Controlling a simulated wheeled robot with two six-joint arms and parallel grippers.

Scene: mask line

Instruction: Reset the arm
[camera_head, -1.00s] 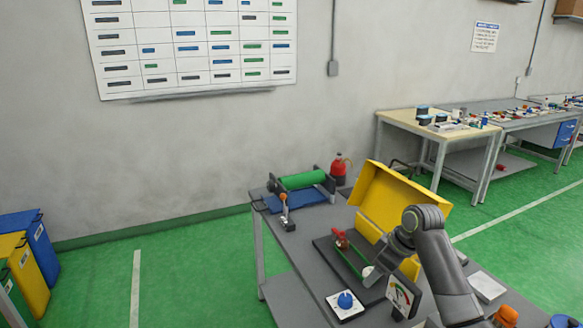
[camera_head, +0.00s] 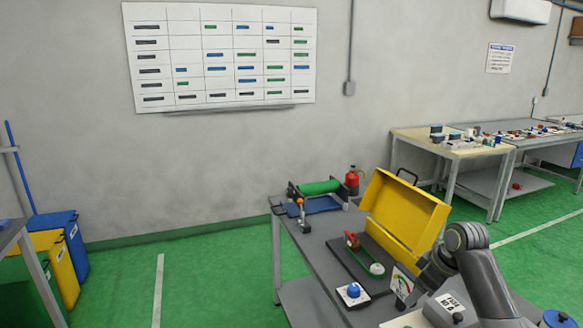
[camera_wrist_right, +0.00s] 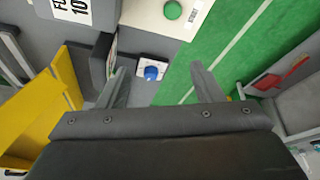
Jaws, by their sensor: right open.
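My right arm comes in from the lower right of the head view. Its gripper (camera_head: 428,278) is over the near right part of the grey table (camera_head: 330,268), partly hidden by the wrist. In the right wrist view my right gripper (camera_wrist_right: 160,85) has its two fingers wide apart with nothing between them. Past the fingers, a white box with a blue knob (camera_wrist_right: 152,72) shows; it also shows in the head view (camera_head: 353,292). My left gripper is not in either view.
A yellow open case (camera_head: 405,212) stands on the table beside a dark plate (camera_head: 352,262) with a red-handled part. A gauge (camera_head: 402,284) is close to my gripper. A green roller (camera_head: 319,187) lies at the back.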

